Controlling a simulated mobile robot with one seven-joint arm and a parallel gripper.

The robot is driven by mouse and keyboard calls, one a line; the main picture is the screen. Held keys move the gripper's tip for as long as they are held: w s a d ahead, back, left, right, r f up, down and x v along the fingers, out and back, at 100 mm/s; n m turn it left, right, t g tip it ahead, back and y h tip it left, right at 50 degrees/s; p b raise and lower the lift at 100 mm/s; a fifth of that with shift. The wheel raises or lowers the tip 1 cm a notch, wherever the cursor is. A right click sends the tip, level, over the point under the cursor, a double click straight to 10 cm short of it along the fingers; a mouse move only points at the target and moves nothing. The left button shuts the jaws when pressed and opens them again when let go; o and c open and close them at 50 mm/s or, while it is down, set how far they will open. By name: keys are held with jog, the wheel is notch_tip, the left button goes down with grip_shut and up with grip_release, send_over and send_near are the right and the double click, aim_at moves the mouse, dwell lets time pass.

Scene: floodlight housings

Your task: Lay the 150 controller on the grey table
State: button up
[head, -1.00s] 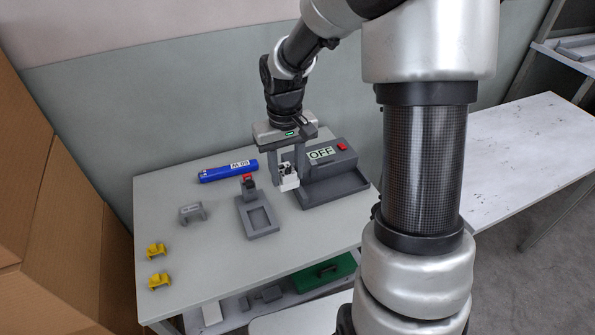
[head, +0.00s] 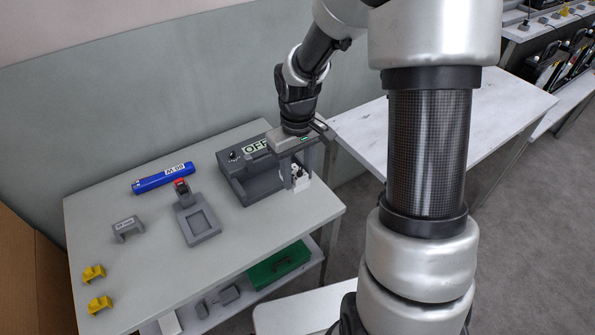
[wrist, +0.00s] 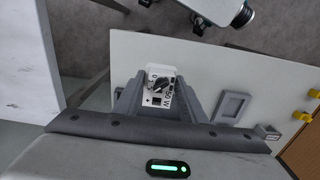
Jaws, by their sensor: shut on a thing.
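My gripper (head: 298,178) is shut on the 150 controller (head: 301,184), a small white box. In the wrist view the controller (wrist: 160,84) sits between my two grey fingers, with a black knob and a partly readable W label on its face.
A blue cylinder (head: 160,181), a grey fixture with a red part (head: 197,222), a small grey bracket (head: 127,229) and yellow holders (head: 94,272) stand on the grey table. A white worn table (head: 430,125) lies beyond. A green case (head: 280,266) is below.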

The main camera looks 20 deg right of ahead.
jog(key=shift+f+b, duration=3.65)
jog(key=shift+f, duration=1.35)
jog(key=shift+f+b, duration=1.05)
jog(key=shift+f, duration=0.5)
jog(key=o, duration=1.3)
jog(key=shift+c, duration=0.2)
